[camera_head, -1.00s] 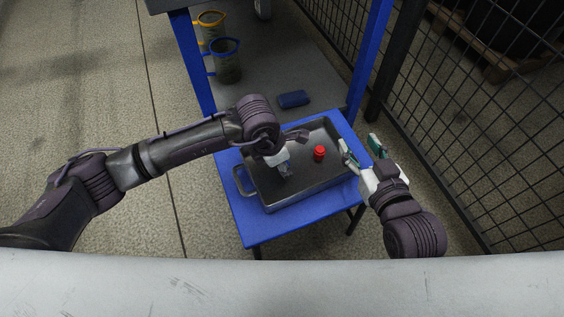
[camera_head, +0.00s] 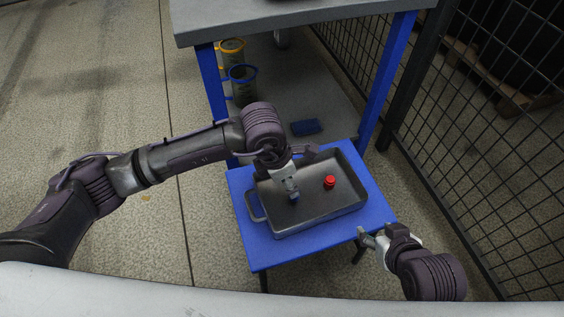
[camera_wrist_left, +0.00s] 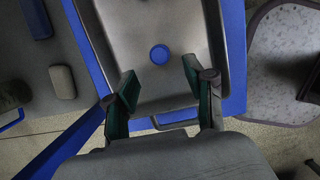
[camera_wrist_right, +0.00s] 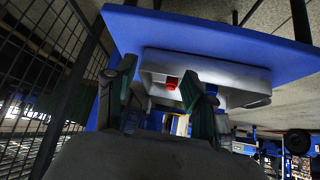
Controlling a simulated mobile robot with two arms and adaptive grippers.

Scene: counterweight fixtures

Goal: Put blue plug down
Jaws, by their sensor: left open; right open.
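The blue plug (camera_wrist_left: 160,54) is in the grey metal tray, seen from above as a round blue top in the left wrist view. In the head view only a small blue bit of it (camera_head: 295,200) shows by my left fingertips. My left gripper (camera_head: 292,193) points down into the tray; its fingers (camera_wrist_left: 160,82) are apart with nothing between them, the plug lying just beyond the tips. The red plug (camera_head: 329,182) stands in the tray to the right. My right gripper (camera_head: 366,242) is open and empty, outside the tray's front right corner.
The tray (camera_head: 345,208) with a side handle sits on a small blue table (camera_head: 303,248). A mesh fence (camera_head: 480,150) runs along the right.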

